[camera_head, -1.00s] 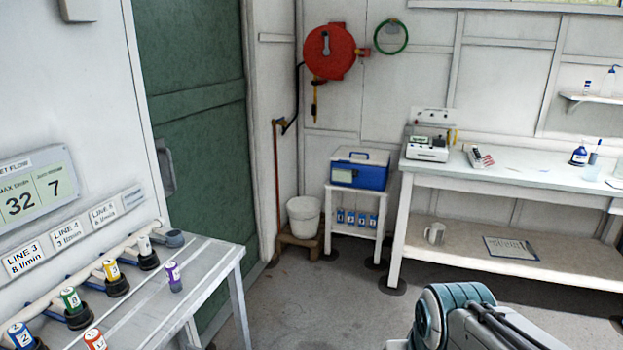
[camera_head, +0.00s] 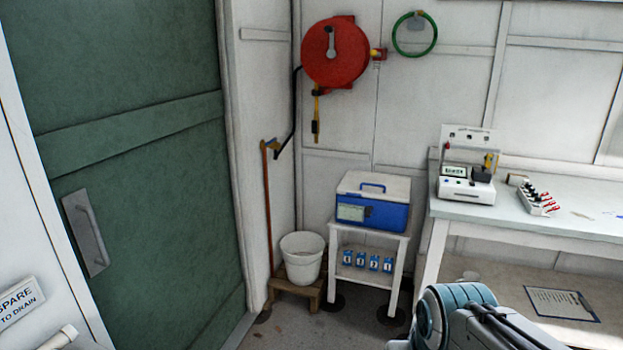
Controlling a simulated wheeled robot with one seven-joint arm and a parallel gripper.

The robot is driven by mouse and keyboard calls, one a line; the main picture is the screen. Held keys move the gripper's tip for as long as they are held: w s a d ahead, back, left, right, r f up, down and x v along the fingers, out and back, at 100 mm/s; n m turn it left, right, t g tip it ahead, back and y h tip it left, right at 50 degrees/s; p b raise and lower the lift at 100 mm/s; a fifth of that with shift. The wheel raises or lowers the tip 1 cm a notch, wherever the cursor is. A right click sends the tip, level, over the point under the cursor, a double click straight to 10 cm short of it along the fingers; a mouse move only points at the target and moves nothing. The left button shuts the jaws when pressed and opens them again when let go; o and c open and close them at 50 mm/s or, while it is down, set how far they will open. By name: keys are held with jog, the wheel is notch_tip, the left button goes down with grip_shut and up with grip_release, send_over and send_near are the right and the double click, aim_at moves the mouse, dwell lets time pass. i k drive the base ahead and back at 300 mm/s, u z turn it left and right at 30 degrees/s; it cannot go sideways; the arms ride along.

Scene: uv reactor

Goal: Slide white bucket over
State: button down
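The white bucket (camera_head: 302,259) stands upright on a low wooden stand (camera_head: 290,291) in the back corner, under a brass tap (camera_head: 271,146) on a copper pipe. It is left of a small white table (camera_head: 368,233) carrying a blue cool box. Part of my arm shows at the bottom right, well apart from the bucket. My gripper is out of view.
A green door (camera_head: 130,170) with a grey handle fills the left. A red hose reel (camera_head: 334,53) and a green hoop hang on the back wall. A workbench (camera_head: 520,218) with instruments stands right. Grey floor is open before the bucket.

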aim_at(302, 251)
jog(key=i, duration=2.6)
jog(key=u, duration=1.7)
